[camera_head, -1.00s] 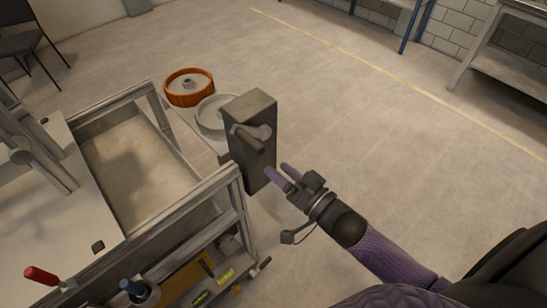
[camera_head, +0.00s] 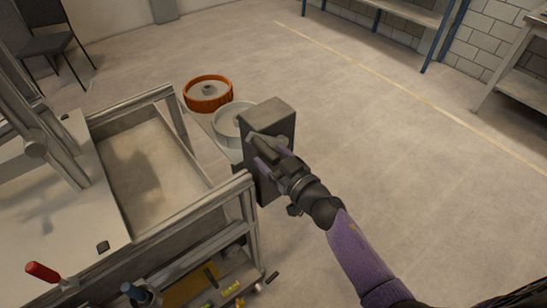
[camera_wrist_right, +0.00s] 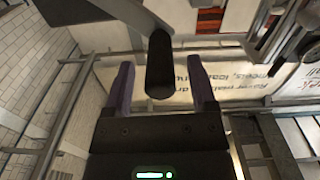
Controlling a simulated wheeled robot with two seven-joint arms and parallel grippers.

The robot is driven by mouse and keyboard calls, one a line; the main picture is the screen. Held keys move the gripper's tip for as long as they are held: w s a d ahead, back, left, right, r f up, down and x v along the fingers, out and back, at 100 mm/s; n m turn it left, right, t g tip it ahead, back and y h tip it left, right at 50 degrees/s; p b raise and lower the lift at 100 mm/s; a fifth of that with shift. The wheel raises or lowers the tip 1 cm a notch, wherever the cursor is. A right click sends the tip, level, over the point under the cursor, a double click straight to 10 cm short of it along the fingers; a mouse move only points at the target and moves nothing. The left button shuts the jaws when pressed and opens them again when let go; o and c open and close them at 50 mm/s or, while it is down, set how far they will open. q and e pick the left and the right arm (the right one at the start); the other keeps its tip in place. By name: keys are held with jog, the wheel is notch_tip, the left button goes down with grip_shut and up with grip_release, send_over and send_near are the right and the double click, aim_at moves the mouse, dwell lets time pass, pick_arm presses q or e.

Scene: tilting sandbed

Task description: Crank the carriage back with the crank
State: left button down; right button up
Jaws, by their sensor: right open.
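The crank (camera_head: 264,141) sits on the face of a dark grey box (camera_head: 277,117) at the right end of the sandbed. Its dark cylindrical handle (camera_wrist_right: 159,66) shows in the right wrist view, between the two purple fingers. My right gripper (camera_head: 270,158) is open at the crank, its fingers on either side of the handle without visibly closing on it. The carriage (camera_head: 36,148) seems to be the grey metal frame over the bed at the left; only part of it is in view. My left gripper is not in view.
The sandbed tray (camera_head: 176,111) has raised metal rails. A red-handled tool (camera_head: 42,272) is at the lower left. Open floor lies to the right.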

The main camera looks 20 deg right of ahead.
grip_shut()
dwell(0.4)
dwell(0.9)
